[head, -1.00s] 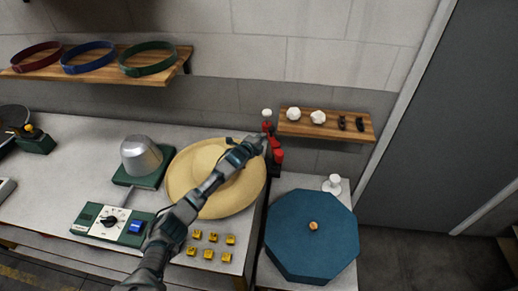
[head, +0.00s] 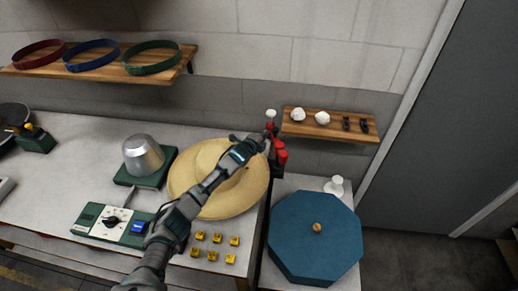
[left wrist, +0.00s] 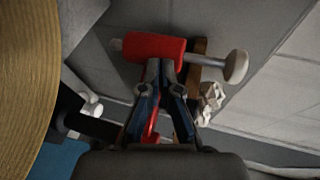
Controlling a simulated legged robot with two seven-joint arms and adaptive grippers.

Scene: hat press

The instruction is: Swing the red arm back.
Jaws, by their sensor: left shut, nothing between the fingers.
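The red arm (head: 281,154) stands upright at the back right corner of the bench, behind the straw hat (head: 211,197), with a white knob (head: 271,114) on top. In the left wrist view a red cylinder of it (left wrist: 153,47) and the knob (left wrist: 236,66) lie just beyond my fingertips. My left gripper (head: 263,140) is shut and empty, reaching over the hat to the red arm. In the left wrist view its fingertips (left wrist: 167,66) are at the red cylinder's near side; I cannot tell whether they touch. More red shows below, between the fingers. My right gripper is not in view.
A wooden shelf (head: 330,138) with white flowers (head: 297,114) and dark clips is close behind the red arm. A blue octagonal box (head: 315,238) stands to the right. A control box (head: 113,224), a metal dome (head: 143,154) and several yellow pieces (head: 216,238) are on the bench.

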